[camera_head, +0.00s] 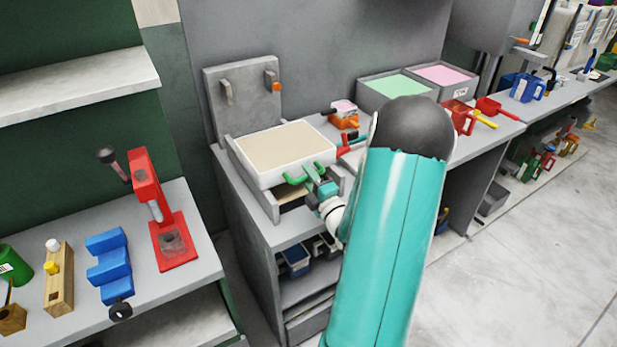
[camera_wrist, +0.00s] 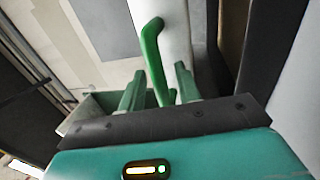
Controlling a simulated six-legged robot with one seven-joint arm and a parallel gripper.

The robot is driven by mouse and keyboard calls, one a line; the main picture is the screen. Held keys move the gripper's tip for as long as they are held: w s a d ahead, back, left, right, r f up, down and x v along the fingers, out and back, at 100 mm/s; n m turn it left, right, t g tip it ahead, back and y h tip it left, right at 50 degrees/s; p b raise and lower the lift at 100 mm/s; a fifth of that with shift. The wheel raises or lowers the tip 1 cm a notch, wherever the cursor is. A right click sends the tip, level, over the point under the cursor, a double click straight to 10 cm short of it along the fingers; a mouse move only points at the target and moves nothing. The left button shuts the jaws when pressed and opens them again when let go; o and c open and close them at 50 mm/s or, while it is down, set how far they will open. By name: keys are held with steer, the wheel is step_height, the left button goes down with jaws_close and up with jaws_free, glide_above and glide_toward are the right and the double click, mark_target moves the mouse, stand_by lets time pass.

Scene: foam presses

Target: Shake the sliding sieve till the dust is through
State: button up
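The sliding sieve (camera_head: 263,176) is a white-walled box with a flat beige layer inside, set on a grey frame (camera_head: 272,207) on the bench. A green bar handle (camera_head: 297,179) is on its front wall. In the wrist view the handle (camera_wrist: 152,52) stands out from the white wall (camera_wrist: 174,28). My gripper (camera_head: 318,183) is at the handle's right part. In the wrist view my two green fingers (camera_wrist: 158,84) stand apart on either side of the handle, with a gap visible on both sides. What lies under the sieve is mostly hidden.
A grey upright plate (camera_head: 245,100) with pegs stands behind the sieve. An orange tool (camera_head: 344,118) and bins with green (camera_head: 400,86) and pink (camera_head: 443,75) contents are to its right. A red press (camera_head: 160,215) stands on the left bench. Open floor lies at right.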

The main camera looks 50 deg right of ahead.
mark_target(293, 160)
steer(key=shift+c, duration=0.4)
jaws_close()
steer(key=x, duration=0.2)
steer(key=f+x, duration=0.1)
steer(key=x, duration=0.5)
steer(key=shift+w+d+f, duration=0.1)
steer(key=shift+w+f, duration=0.1)
steer(key=shift+c, duration=1.2)
jaws_free()
steer(key=o, duration=0.3)
steer(key=shift+w+f, duration=0.1)
steer(key=shift+w, duration=0.1)
steer(key=shift+s, duration=0.2)
steer(key=v, duration=1.3)
steer(key=shift+s, duration=0.35)
